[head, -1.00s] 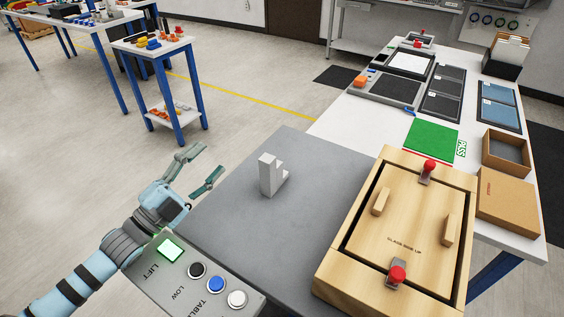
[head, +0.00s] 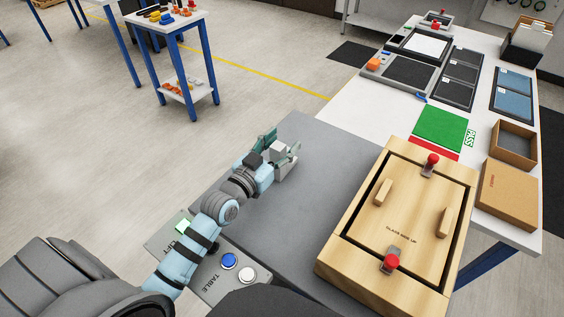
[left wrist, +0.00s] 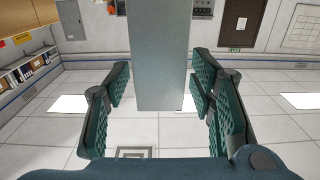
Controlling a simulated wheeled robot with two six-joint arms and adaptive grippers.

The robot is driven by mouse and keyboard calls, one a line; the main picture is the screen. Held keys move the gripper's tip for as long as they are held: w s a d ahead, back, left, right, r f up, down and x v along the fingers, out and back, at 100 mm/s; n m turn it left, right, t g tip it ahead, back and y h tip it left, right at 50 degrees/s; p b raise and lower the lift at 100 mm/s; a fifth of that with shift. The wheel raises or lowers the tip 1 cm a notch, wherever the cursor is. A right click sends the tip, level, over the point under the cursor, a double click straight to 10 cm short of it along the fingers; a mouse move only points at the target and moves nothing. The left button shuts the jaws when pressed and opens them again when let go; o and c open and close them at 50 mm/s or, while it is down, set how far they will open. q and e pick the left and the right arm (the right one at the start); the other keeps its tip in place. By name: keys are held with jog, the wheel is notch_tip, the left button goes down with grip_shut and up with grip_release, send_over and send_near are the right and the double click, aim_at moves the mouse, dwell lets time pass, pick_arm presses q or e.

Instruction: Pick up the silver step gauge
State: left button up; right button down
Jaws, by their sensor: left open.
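The silver step gauge (head: 287,171) stands upright on the grey table top, partly hidden behind my left gripper in the head view. My left gripper (head: 281,146) is open, with its fingers around the upper part of the gauge. In the left wrist view the gauge (left wrist: 160,65) is a tall grey block between the two green padded fingers (left wrist: 158,88). Gaps show on both sides of it, so neither finger appears to touch it there. My right gripper is not in view.
A wooden box (head: 408,228) with red-knobbed clamps stands right of the gauge. A control panel (head: 212,275) with buttons is at the grey table's (head: 322,150) near-left edge. A white table (head: 360,105) with trays, a green mat (head: 440,128) and cardboard boxes lies beyond.

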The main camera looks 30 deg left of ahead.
pick_arm(q)
jog(key=shift+s+r, duration=0.1)
jog(key=shift+c, duration=1.3)
grip_shut()
